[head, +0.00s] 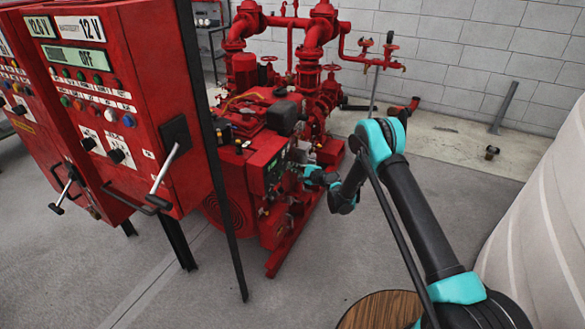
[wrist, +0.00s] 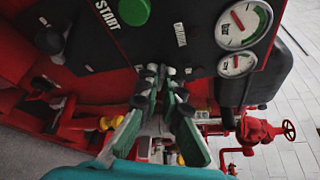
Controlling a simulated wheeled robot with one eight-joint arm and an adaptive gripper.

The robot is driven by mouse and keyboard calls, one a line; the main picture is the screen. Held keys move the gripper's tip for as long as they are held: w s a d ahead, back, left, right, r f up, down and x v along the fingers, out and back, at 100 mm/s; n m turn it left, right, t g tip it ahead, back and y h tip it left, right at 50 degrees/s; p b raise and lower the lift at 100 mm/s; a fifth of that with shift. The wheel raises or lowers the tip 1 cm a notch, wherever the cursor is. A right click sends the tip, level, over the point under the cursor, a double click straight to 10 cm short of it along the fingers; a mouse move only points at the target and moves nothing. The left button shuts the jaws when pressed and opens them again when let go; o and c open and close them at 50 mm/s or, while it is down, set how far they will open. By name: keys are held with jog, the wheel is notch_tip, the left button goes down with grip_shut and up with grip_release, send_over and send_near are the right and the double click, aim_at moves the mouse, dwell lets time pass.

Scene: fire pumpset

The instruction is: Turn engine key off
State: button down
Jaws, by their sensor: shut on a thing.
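The black engine control panel (wrist: 195,18) fills the top of the wrist view. It carries a START label (wrist: 104,14) beside a green button (wrist: 134,11), and two round gauges (wrist: 243,23) at the right. My gripper (wrist: 163,88) reaches up to the panel's lower middle, its green-padded fingers closed together at the tips. The tips are shut on the engine key, which they mostly hide; its angle cannot be told. In the head view my gripper (head: 311,174) is at the right side of the red engine's panel (head: 273,176), too small to show the key.
Red pipes and valves (head: 318,60) stand behind the engine. Red control cabinets (head: 115,110) with handles are at the left. A pale tank (head: 540,230) is at the right, and a round wooden top (head: 375,311) is at the bottom. Grey floor between is clear.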

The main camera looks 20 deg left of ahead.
jog(key=n+t, duration=0.1)
jog(key=n, duration=0.1)
jog(key=n+y, duration=0.1)
jog(key=n, duration=0.1)
jog(key=shift+s+f+n+t+y, duration=0.1)
jog(key=shift+f+n+t+y, duration=0.05)
jog(key=shift+n+t+y, duration=0.2)
jog(key=shift+n, duration=0.25)
dwell(0.3)
jog(key=c, duration=1.7)
grip_release()
